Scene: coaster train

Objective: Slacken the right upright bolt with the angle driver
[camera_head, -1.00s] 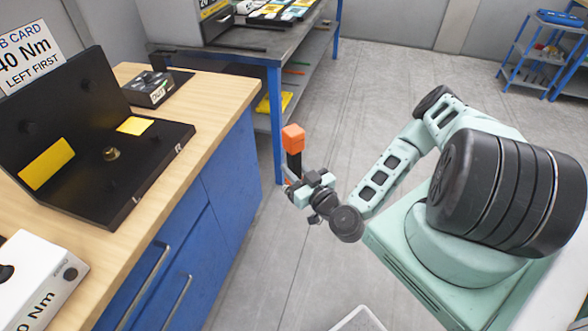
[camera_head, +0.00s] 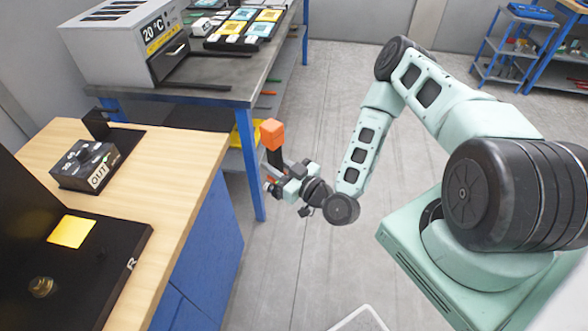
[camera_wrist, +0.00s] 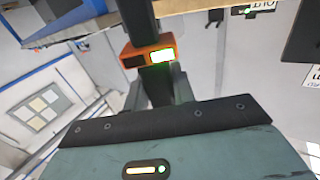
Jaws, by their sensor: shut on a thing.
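My gripper (camera_head: 282,182) is shut on the angle driver and holds it upright over the floor, to the right of the wooden bench. The driver has a black shaft and an orange block (camera_head: 272,134) at its top. In the wrist view the driver shows as a dark bar with an orange collar (camera_wrist: 138,55) and a lit green display. A black fixture (camera_head: 105,275) marked R lies on the bench at lower left, partly cut off. It carries a brass bolt (camera_head: 41,287) and a yellow patch (camera_head: 72,231). I cannot tell whether this is the right upright bolt.
Behind is a grey table (camera_head: 225,88) with a 20 °C machine (camera_head: 130,45) and several coloured tiles. Blue shelving (camera_head: 520,45) stands far right. The floor between is clear.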

